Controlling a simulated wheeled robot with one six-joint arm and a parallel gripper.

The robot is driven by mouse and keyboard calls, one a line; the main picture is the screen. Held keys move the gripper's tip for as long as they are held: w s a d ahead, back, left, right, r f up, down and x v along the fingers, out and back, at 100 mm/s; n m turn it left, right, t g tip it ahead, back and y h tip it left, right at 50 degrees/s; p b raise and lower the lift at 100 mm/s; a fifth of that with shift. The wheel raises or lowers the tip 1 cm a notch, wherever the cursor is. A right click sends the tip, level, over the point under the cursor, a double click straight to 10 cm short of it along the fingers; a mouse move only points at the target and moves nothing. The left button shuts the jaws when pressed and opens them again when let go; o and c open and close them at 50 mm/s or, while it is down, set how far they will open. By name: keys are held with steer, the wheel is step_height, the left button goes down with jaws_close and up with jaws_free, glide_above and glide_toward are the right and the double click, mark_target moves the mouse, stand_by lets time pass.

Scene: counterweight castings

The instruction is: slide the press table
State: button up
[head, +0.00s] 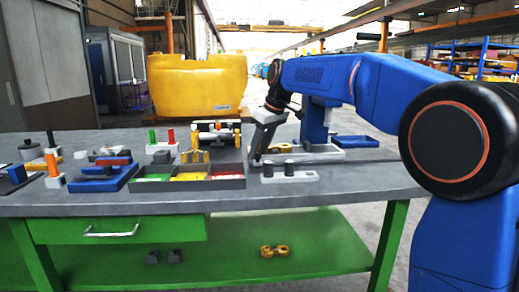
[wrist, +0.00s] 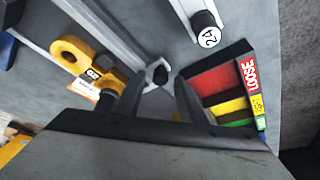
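The blue press (head: 315,122) stands at the right of the bench, partly hidden behind my arm. Its pale base (head: 325,153) lies on the bench top. In the wrist view a long grey rail-like part (wrist: 112,30), which may be the press table, runs diagonally to a black knob (wrist: 160,74). A yellow casting (wrist: 82,55) with a ring-shaped end lies left of it. My gripper (wrist: 158,98) points down with its fingers apart; the knob shows between and just beyond the tips. I cannot tell whether they touch it. In the head view my gripper (head: 254,160) is low over the bench, left of the base.
A tray (head: 190,184) with red, yellow and green compartments stands close left of my gripper. A pale bar (head: 290,177) with two dark pegs lies in front. A blue tray (head: 355,141) is at the right. A large yellow casting (head: 197,85) stands behind the bench.

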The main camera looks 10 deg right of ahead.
jaws_close()
steer(key=shift+d, duration=0.15)
steer(key=d, duration=2.3)
steer(key=shift+d, duration=0.5)
jaws_free()
steer(key=shift+d, duration=0.2)
